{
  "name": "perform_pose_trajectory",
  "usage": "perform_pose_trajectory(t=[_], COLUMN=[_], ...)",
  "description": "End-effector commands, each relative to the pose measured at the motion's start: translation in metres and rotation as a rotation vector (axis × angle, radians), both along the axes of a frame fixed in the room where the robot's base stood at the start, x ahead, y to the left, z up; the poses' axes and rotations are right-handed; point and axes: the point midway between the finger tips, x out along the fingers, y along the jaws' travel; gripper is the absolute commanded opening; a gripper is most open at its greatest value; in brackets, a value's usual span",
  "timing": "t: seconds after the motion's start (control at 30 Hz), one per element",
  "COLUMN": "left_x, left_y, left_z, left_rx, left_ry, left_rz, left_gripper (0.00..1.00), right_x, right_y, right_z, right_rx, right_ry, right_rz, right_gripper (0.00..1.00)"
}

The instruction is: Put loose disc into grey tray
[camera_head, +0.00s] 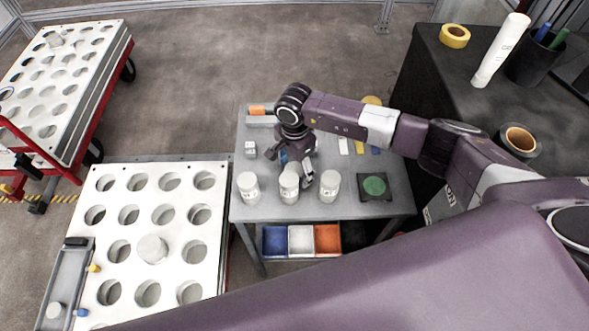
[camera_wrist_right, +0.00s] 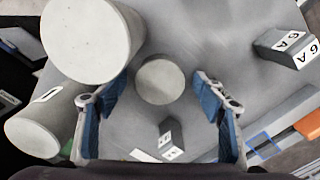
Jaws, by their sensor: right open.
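A plain grey disc (camera_wrist_right: 163,80) lies between the open fingers of my right gripper (camera_wrist_right: 162,88) in the right wrist view, with gaps at both sides. In the head view my right gripper (camera_head: 292,165) is low over the small table and hides the disc. A small grey tray (camera_head: 260,122) with an orange piece is at the table's back left; part of it shows at lower right in the wrist view (camera_wrist_right: 283,115). A longer grey tray (camera_head: 66,277) lies on the white rack at left. My left gripper is not in view.
Three pale jars (camera_head: 248,188) stand along the table's front; two crowd the gripper's left in the wrist view (camera_wrist_right: 90,40). A labelled block (camera_head: 250,148) and a dark pad with a green disc (camera_head: 374,186) are also on the table. Coloured bins (camera_head: 301,240) sit below.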

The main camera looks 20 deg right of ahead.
Motion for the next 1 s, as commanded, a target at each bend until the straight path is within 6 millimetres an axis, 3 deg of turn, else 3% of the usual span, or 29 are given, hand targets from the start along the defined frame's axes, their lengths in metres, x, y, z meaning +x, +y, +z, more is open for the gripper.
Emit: perform_pose_trajectory(t=[0.13, 0.63, 1.0], left_x=[0.000, 0.000, 0.001], left_y=[0.000, 0.000, 0.000], left_z=[-0.001, 0.000, -0.004], left_rx=[0.000, 0.000, 0.000], left_ry=[0.000, -0.001, -0.001], left_rz=[0.000, 0.000, 0.000], left_gripper=[0.00, 0.00, 0.00], right_x=[0.000, 0.001, 0.002], right_y=[0.000, 0.000, 0.000], right_z=[0.000, 0.001, 0.011], right_rx=[0.000, 0.000, 0.002], right_ry=[0.000, -0.001, -0.005], right_rz=[0.001, 0.000, 0.001], right_gripper=[0.62, 0.08, 0.08])
